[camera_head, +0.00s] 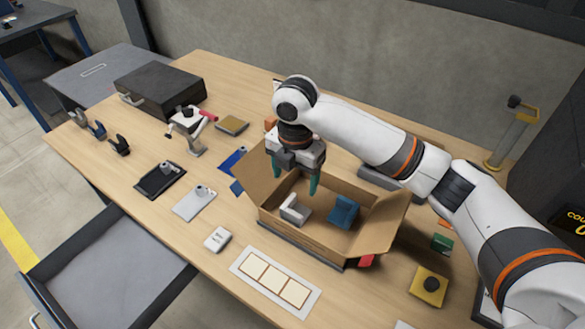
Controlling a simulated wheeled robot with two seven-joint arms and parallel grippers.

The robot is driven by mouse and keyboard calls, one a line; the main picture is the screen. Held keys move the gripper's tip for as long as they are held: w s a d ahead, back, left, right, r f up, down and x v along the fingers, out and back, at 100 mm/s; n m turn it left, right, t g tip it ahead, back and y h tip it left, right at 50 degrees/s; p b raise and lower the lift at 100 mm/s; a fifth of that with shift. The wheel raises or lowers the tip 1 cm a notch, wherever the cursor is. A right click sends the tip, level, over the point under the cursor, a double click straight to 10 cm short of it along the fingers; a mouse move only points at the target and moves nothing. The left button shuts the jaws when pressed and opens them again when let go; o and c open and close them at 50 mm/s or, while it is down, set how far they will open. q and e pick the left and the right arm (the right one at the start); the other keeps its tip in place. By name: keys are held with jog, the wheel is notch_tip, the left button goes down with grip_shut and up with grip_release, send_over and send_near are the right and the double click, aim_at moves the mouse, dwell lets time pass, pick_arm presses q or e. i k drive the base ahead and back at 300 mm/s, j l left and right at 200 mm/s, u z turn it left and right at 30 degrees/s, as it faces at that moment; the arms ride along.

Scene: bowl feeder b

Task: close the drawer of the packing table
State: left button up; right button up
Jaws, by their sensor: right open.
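The packing table (205,240) has a light wooden top and runs diagonally across the view. Its grey drawer (108,260) is pulled out at the lower left, and the inside looks empty. My right gripper (294,186) is open, with green fingertips pointing down over the open cardboard box (300,243) on the table top. It is well away from the drawer. A white-grey item (295,209) and a blue item (344,211) sit in the box, below and beside the fingers. I see no left gripper.
A black case (160,88) stands at the table's back left. A white card strip (275,283), a small white box (218,239), a grey clipboard (194,204) and a black tray (160,181) lie near the front edge. A yellow block (428,286) is at the right.

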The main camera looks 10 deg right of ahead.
aim_at(112, 273)
jog(key=k+j, duration=0.15)
jog(key=k, duration=0.35)
jog(key=k+j, duration=0.15)
jog(key=k, duration=0.35)
jog(key=k+j, duration=0.15)
jog(key=k, duration=0.3)
